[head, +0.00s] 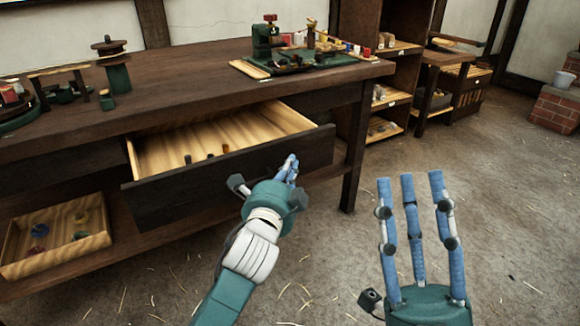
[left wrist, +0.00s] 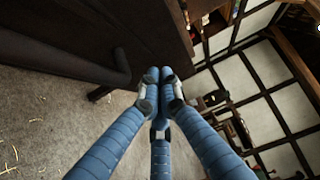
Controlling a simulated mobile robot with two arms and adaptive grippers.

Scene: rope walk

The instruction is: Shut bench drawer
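The bench drawer (head: 180,192) is pulled out from the dark wooden bench (head: 190,75). It has a dark front and a pale wood inside with a few small dark pieces near the front. My left gripper (head: 291,165) is by the right part of the drawer front, on its outer side. Its fingers are together and empty, as the left wrist view (left wrist: 160,75) also shows. I cannot tell whether the fingertips touch the front. My right gripper (head: 408,182) is open and empty, its fingers upright and apart, over the floor to the right.
A pale tray (head: 60,250) with small coloured pieces sits on the bench's lower shelf. A green device (head: 268,38) and a spool (head: 112,65) stand on the bench top. The bench leg (head: 354,150) is right of the drawer. The straw-strewn floor (head: 500,220) is clear.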

